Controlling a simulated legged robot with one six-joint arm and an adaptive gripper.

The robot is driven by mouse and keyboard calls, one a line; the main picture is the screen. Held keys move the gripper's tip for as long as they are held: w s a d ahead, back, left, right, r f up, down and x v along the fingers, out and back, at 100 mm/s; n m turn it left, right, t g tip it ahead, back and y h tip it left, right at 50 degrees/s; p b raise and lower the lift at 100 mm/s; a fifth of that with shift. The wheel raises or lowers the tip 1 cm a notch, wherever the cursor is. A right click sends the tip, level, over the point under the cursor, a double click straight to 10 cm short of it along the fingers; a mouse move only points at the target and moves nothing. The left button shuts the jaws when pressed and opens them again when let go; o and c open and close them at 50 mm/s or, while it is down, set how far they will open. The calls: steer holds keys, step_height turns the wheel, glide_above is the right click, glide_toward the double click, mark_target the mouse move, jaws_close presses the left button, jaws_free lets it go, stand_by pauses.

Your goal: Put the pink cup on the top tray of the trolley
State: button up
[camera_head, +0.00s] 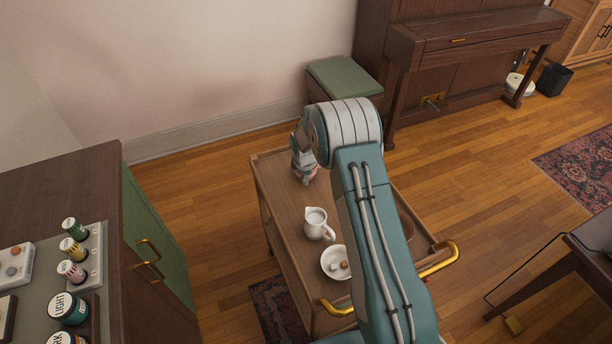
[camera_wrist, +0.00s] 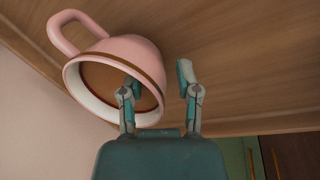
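The pink cup (camera_wrist: 125,50) has a looped handle and a brown inside, and fills the upper left of the wrist view. In the head view only a bit of pink (camera_head: 313,173) shows beside my gripper (camera_head: 304,172), at the far end of the trolley's wooden top tray (camera_head: 283,200). In the wrist view my gripper (camera_wrist: 158,82) is open. One finger overlaps the cup's mouth and the other is outside its rim, with a gap between them. The cup appears to rest on the tray; its base contact is hidden.
My arm hides the tray's right part. A dark cabinet (camera_head: 60,190) with jars is left; a green-topped stool (camera_head: 343,77) and piano (camera_head: 470,45) are behind.

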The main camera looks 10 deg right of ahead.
steer(key=shift+r, duration=0.1)
steer(key=s+r+m+t, duration=0.15)
steer(key=s+r, duration=0.35)
steer(key=r, duration=0.7)
steer(key=s+r+m+g, duration=0.15)
steer(key=s+r, duration=0.35)
steer(key=r, duration=0.8)
steer(key=s+r+m+t, duration=0.1)
steer(key=s+r+m, duration=0.4)
steer(key=s, duration=0.4)
steer(key=s+r+m+t, duration=0.1)
steer(key=s+r+m, duration=0.1)
steer(key=s+r, duration=0.55)
steer(key=s+f+m+t, duration=0.1)
steer(key=s+m, duration=0.3)
steer(key=s, duration=0.8)
steer(key=shift+s+d+f+y, duration=0.2)
steer(key=shift+s+f+y, duration=0.05)
steer(key=shift+s+y, duration=0.15)
